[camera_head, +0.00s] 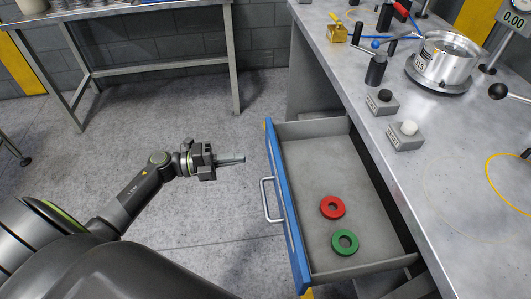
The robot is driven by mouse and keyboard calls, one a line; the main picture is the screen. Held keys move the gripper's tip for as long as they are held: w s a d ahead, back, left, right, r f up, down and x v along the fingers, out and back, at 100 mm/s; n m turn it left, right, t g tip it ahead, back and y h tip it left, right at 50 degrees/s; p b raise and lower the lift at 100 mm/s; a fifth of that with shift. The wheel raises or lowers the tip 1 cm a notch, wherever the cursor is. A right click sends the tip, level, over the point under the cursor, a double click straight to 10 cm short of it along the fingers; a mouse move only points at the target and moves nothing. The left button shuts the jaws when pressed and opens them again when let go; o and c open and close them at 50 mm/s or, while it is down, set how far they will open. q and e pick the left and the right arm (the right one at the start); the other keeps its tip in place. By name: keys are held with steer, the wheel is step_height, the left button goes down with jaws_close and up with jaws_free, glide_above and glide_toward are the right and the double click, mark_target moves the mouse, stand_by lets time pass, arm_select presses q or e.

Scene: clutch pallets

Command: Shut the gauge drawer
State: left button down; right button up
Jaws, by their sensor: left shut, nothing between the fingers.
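The gauge drawer (289,215) stands pulled out from under the right-hand workbench, with a blue front and a silver bar handle (268,200) facing left. Inside it lie a red ring (332,207) and a green ring (344,242), both flat on the drawer floor. My left gripper (243,159) is shut and empty. In the picture it is to the left of the drawer front, near its far end and above the handle, with a visible gap between. My right gripper is not in view.
The workbench (445,200) carries two grey blocks with knobs (405,135), a silver cylinder (446,58), a yellow block (337,33) and tools. Another metal table (150,66) stands against the back wall. The floor (215,220) left of the drawer is clear.

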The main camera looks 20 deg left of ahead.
mark_target(276, 154)
arm_select(q)
steer(key=p+x, duration=0.1)
steer(key=x, duration=0.7)
steer(key=shift+w, duration=0.1)
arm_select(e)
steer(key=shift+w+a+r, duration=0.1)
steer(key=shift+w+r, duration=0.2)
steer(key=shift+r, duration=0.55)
arm_select(q)
steer(key=shift+d, duration=0.1)
steer(key=shift+w+d, duration=0.2)
steer(key=b+x, duration=0.2)
steer(key=x, duration=2)
steer(key=shift+w+d+f, duration=0.1)
steer(key=shift+w+d, duration=0.45)
steer(key=shift+d, duration=0.15)
steer(key=shift+r, duration=0.2)
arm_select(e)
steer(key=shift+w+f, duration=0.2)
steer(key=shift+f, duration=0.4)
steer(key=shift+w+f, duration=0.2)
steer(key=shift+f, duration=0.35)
arm_select(q)
steer(key=shift+r, duration=0.1)
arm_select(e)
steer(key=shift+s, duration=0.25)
